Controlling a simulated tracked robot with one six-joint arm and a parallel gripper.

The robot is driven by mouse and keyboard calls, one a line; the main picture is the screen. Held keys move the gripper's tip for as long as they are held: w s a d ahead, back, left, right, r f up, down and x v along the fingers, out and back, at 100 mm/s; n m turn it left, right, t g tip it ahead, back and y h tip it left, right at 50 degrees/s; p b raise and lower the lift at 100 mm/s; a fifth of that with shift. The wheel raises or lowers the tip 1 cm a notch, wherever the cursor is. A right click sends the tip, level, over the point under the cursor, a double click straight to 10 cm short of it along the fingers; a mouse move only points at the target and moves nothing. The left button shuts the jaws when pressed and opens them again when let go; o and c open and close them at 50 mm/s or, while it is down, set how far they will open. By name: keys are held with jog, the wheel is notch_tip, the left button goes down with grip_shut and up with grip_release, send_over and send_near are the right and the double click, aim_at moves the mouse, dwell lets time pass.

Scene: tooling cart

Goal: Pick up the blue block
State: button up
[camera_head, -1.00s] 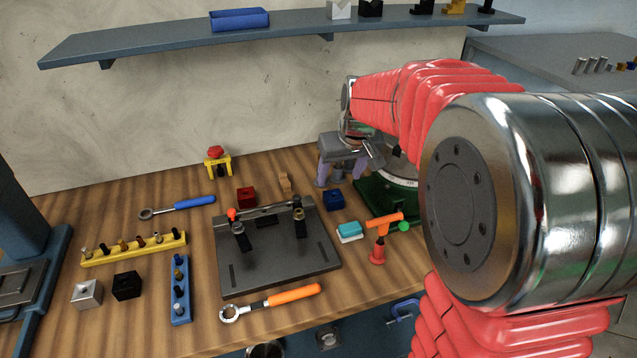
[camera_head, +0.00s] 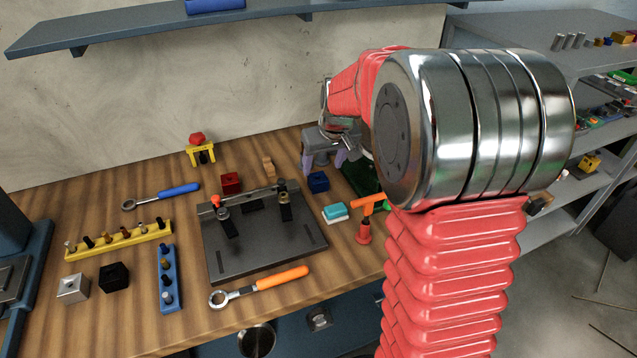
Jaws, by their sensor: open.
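The blue block (camera_head: 318,181) is a small dark-blue cube on the wooden bench, behind the right rear corner of the dark fixture plate. My gripper (camera_head: 324,164) is just behind and above it in the picture, pointing down, with its two lavender fingers apart and nothing seen between them. The left fingertip looks close to the block's rear edge; I cannot tell if they touch. The block is not between the fingers as far as I can see.
A dark red block (camera_head: 231,182) and a small wooden piece (camera_head: 269,167) stand to the left. The fixture plate (camera_head: 262,248) with upright clamps lies in front. My arm hides the bench's right end.

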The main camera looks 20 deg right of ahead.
aim_at(317, 179)
jog(key=shift+x, duration=1.8)
jog(key=shift+w+x, duration=0.2)
jog(key=shift+x, duration=2.4)
jog(key=shift+r, duration=0.1)
jog(key=shift+a, duration=0.1)
jog(key=shift+c, duration=0.5)
jog(key=c, duration=1.2)
